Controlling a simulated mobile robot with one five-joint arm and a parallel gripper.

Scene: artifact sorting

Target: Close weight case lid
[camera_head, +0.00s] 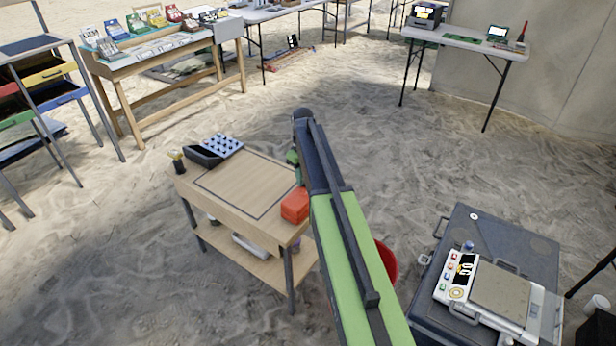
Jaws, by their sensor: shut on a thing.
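I cannot tell for sure which thing is the weight case. A small dark open box or tray (204,157) sits at the back left corner of the wooden work table (205,197). Right beside it is a blue tray (238,149) with rows of small pale round pieces. A closed-looking red-orange box (295,206) sits at the table's right edge, partly behind my arm. My green and black arm reaches up through the middle of the picture. My gripper is not clearly visible; the arm hides the space behind it.
A white scale (463,275) sits on a large dark grey case (516,240) at right. A red bucket (387,262) stands partly behind my arm. A display table (150,52), drawer rack (48,75) and far tables (465,42) stand around. Open sand lies between.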

